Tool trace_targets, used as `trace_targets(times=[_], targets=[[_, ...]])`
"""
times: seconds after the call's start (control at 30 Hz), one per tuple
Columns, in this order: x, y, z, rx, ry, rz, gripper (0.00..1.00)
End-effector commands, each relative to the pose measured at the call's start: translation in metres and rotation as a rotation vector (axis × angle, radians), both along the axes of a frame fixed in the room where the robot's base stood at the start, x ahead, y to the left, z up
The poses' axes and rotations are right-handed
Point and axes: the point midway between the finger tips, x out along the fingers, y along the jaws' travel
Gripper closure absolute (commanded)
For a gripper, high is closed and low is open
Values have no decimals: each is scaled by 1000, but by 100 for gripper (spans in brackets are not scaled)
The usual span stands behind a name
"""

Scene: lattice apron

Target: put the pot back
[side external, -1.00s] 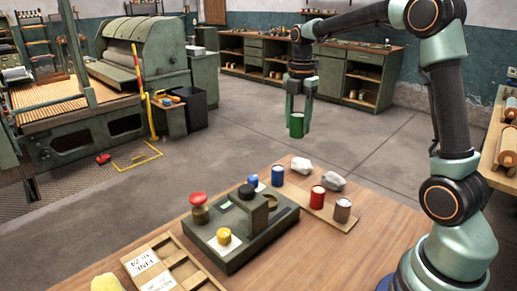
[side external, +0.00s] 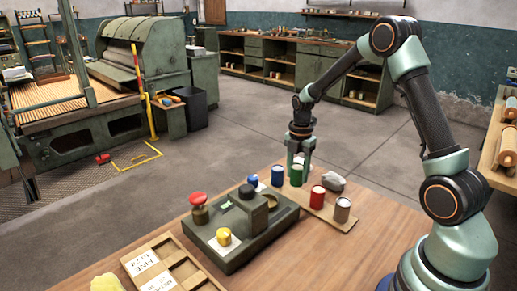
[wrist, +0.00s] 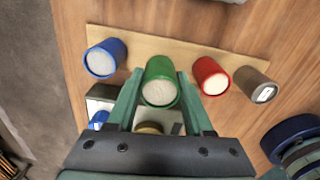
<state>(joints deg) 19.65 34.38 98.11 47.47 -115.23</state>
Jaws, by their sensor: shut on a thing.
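A green pot (side external: 296,176) with a pale top is between the fingers of my gripper (side external: 299,160), upright, over the gap between a blue pot (side external: 278,175) and a red pot (side external: 317,197). In the wrist view the green pot (wrist: 160,82) sits between the two fingers (wrist: 160,92), which are shut on it. The blue pot (wrist: 104,58) is to its left and the red pot (wrist: 210,76) to its right, along a light wooden strip (wrist: 205,52). I cannot tell whether the green pot touches the strip.
A grey-brown pot (side external: 342,209) stands at the strip's right end. A dark green block (side external: 240,255) with red, yellow and black knobs is close on the left. A whitish lump (side external: 333,181) lies behind the strip. A wooden tray (side external: 185,265) is at front left.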

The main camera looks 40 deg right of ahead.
Motion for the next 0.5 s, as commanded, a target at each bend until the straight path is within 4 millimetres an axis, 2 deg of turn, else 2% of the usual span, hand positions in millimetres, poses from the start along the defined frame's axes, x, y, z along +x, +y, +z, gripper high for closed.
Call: trace_targets(times=[0.23,0.5], targets=[[-1,0,-34,1,2,0,100],[0,0,-39,0,0,0,100]])
